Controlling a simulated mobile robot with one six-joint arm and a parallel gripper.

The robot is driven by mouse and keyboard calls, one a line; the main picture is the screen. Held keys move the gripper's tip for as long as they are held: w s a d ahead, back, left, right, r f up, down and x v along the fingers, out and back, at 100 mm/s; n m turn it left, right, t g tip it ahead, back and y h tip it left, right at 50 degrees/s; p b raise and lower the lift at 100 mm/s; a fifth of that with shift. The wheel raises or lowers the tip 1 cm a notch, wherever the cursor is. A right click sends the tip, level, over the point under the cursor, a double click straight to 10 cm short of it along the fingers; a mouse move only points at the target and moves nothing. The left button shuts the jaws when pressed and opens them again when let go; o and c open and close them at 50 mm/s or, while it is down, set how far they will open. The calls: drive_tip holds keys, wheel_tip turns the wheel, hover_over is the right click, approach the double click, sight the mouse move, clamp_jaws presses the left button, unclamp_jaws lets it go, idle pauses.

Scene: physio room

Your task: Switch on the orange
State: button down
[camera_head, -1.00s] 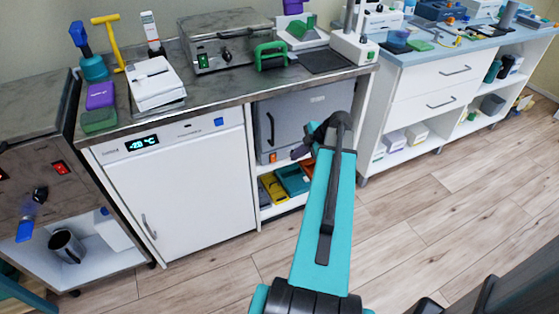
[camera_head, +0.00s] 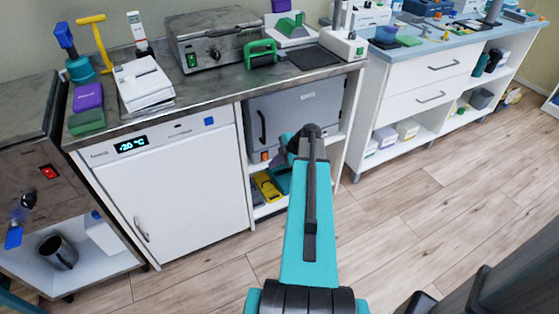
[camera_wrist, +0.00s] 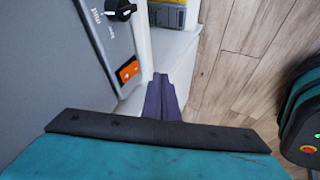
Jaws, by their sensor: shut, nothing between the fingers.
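The orange switch (camera_head: 264,156) is on the lower front of a grey box-shaped appliance (camera_head: 300,110) under the worktop. In the wrist view the orange rocker switch (camera_wrist: 129,71) sits on the grey front panel, below a black knob (camera_wrist: 119,8). My gripper's purple fingers (camera_wrist: 161,80) are shut and empty. They point up the picture, just right of the switch and the panel's pale edge, apart from the switch. In the head view my arm hides most of the gripper; a dark purple part shows right of the switch.
A white-fronted unit with a lit display (camera_head: 131,145) stands to the left. A shelf below the grey appliance holds a yellow box (camera_head: 266,187). A white drawer cabinet (camera_head: 420,85) stands to the right. The wooden floor (camera_head: 400,215) is open.

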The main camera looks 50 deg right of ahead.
sight(265, 157)
drive_tip(key=shift+w+d+f, duration=0.1)
drive_tip(key=shift+w+d, duration=0.25)
drive_tip(key=shift+w, duration=0.5)
drive_tip(key=shift+w+d, duration=0.35)
drive_tip(key=shift+w, duration=0.5)
drive_tip(key=shift+f+t+b, duration=0.3)
drive_tip(key=shift+t+b, duration=0.1)
drive_tip(key=shift+b, duration=0.7)
drive_tip(key=b, duration=0.4)
drive_tip(key=shift+w+d+f+t, duration=0.1)
drive_tip(key=shift+w+t, duration=0.15)
drive_tip(key=shift+t, duration=0.15)
drive_tip(key=shift+w+r, duration=0.1)
drive_tip(key=shift+r, duration=0.2)
drive_tip(key=shift+w+d+r, duration=0.1)
drive_tip(key=shift+r, duration=0.75)
drive_tip(key=s+p+v, duration=0.1)
drive_tip(key=v, duration=1.2)
drive_tip(key=shift+a, duration=0.3)
drive_tip(key=shift+f+p, duration=0.2)
drive_tip(key=shift+p, duration=0.1)
